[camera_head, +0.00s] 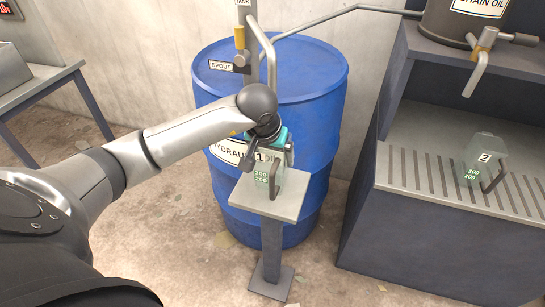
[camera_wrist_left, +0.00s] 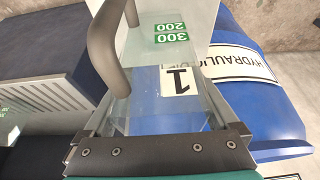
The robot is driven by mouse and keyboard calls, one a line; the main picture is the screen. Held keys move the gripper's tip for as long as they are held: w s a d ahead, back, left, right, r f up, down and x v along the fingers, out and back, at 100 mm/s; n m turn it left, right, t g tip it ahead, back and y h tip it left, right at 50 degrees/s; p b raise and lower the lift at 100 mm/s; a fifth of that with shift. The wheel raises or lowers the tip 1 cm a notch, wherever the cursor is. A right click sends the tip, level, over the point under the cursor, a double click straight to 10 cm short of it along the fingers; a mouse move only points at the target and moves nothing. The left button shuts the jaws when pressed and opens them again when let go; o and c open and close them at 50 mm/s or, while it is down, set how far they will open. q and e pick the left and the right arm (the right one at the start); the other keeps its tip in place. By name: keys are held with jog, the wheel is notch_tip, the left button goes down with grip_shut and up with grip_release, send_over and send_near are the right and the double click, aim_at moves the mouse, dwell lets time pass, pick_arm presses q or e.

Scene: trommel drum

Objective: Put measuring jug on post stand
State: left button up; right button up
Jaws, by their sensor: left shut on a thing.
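A clear measuring jug (camera_head: 262,179) marked 1, with green 200 and 300 labels and a grey handle, is upright at the top plate of the post stand (camera_head: 242,200). Its base appears at the plate; I cannot tell whether it bears on it or hovers just above. My left gripper (camera_head: 268,143) is shut on the jug's upper part from above. In the left wrist view the jug (camera_wrist_left: 150,60) extends from between the gripper's fingers (camera_wrist_left: 160,145), handle at the left. My right gripper is not in view.
A blue hydraulic oil drum (camera_head: 315,90) with a spout pipe (camera_head: 272,65) stands right behind the stand. At right, a second jug (camera_head: 487,150) marked 2 sits on a slotted drip shelf (camera_head: 420,180) below a chain oil tank tap (camera_head: 477,70). A grey table (camera_head: 45,85) is at left.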

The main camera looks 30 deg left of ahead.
pick_arm(q)
jog(key=shift+f, duration=0.1)
jog(key=o, duration=1.1)
jog(key=shift+o, duration=0.2)
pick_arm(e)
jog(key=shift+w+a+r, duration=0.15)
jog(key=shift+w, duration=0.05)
pick_arm(q)
jog(key=p+v, duration=0.3)
jog(key=v, duration=0.9)
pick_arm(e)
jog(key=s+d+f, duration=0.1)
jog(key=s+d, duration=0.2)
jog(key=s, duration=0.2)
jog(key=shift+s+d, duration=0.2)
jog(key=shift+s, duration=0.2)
pick_arm(q)
jog(key=shift+s, duration=0.1)
